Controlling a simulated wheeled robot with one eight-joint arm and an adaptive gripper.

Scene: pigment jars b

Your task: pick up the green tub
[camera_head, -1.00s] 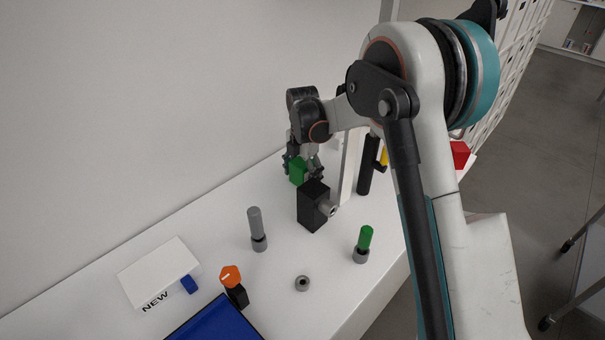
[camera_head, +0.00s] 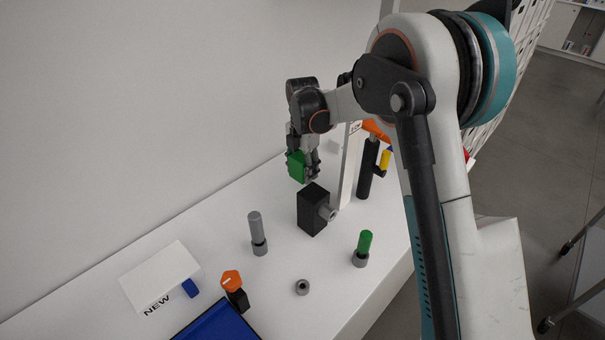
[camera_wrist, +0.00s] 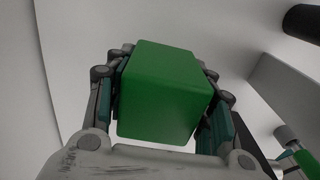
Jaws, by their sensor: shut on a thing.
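The green tub (camera_head: 299,167) is a small green block-like thing, held up behind the black block in the head view. In the wrist view the tub (camera_wrist: 163,92) fills the space between the fingers. My gripper (camera_head: 303,165) points down and is shut on it, with a finger on each side. The tub appears clear of the white table.
A black block with a grey knob (camera_head: 313,209) stands just in front of my gripper. Nearby are a grey cylinder (camera_head: 256,228), a green-topped cylinder (camera_head: 363,245), an orange-topped black piece (camera_head: 233,287), a blue tray (camera_head: 220,322) and a white NEW box (camera_head: 158,275).

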